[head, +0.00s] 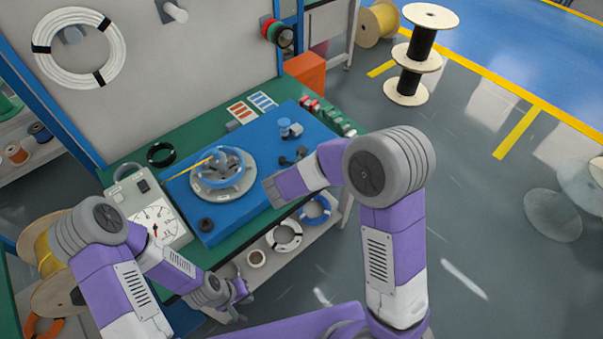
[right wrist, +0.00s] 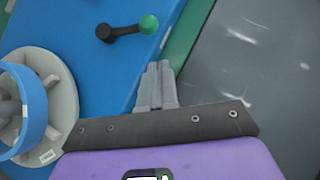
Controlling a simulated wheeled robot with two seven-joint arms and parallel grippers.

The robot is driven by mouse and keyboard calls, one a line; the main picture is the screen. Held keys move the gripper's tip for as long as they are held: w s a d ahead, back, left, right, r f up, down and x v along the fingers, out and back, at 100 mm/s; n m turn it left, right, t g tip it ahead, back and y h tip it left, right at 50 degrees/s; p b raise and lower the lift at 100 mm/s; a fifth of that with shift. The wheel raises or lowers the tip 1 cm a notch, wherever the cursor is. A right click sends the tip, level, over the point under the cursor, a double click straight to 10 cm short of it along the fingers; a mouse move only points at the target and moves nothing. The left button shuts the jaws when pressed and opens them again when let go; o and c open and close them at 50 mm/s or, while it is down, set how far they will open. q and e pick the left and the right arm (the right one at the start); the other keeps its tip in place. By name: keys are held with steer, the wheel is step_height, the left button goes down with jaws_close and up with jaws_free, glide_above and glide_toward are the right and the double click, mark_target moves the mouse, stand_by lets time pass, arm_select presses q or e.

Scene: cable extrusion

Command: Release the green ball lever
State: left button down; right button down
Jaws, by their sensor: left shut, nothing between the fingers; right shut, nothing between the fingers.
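The green ball lever (right wrist: 127,29) shows in the right wrist view on the blue board. It has a black round pivot at its left end, a black arm and a green ball (right wrist: 149,24) at its right end. My right gripper (right wrist: 158,68) is shut and empty. Its fingertips are below the lever in that view, apart from it and near the board's edge. In the head view I cannot make out the lever clearly near my right arm. My left gripper (head: 240,290) is shut and empty, low in front of the bench and away from the board.
The blue board (head: 225,222) lies on a green bench (head: 115,175). A grey round base with a blue ring (head: 222,182) stands on it; the ring also shows in the wrist view (right wrist: 33,115). A dial gauge (head: 155,222) is at left. Cable coils (head: 285,237) lie on the shelf below.

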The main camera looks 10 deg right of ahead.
steer(key=p+v, duration=0.2)
steer(key=v, duration=0.7)
steer(key=shift+d+r, duration=0.2)
steer(key=shift+r, duration=0.05)
